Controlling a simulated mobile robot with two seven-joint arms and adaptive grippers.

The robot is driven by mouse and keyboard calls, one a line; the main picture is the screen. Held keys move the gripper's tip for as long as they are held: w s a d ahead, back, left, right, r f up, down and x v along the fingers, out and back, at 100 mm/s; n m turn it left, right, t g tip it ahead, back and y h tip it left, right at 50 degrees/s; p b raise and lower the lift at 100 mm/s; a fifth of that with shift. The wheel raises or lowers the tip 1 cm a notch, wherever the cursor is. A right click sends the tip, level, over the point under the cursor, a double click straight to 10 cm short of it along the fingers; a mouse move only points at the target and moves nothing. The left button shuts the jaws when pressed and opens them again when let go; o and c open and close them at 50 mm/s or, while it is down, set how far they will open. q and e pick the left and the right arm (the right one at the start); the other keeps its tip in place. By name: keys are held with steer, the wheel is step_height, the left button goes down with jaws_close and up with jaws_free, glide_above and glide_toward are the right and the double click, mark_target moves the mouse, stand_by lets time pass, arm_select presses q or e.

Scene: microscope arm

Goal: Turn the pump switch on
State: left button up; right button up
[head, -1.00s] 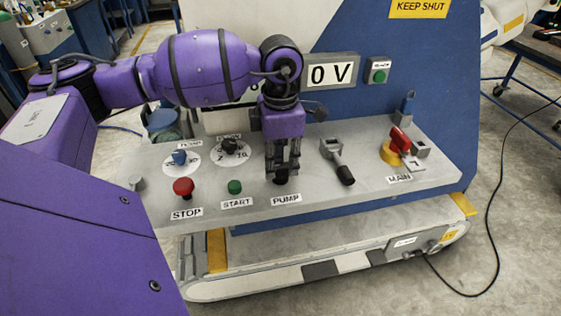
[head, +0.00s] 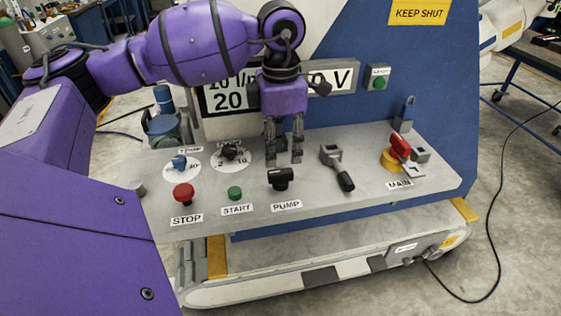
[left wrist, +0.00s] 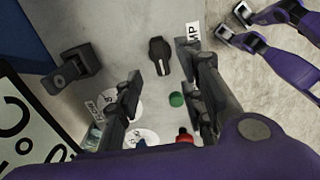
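The pump switch (head: 281,178) is a black rotary knob above the PUMP label (head: 286,206) on the grey sloping panel. In the left wrist view the knob (left wrist: 159,54) shows a white line on its top. My left gripper (head: 284,163) is above and just behind the knob, apart from it. Its two fingers (left wrist: 158,72) stand apart with nothing between them. My right gripper (left wrist: 235,24) shows only at the upper right of the left wrist view, its fingertips apart and empty.
Left of the knob are the green START button (head: 235,192) and red STOP button (head: 184,194). A grey lever (head: 337,166) stands close to its right, then the red and yellow MAIN switch (head: 397,152). A display partly reading "20" (head: 228,100) is behind my arm.

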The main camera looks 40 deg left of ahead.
mark_target(280, 171)
arm_select(q)
step_height(280, 171, up, 5)
steer(key=shift+r, duration=0.2)
stand_by(0.5)
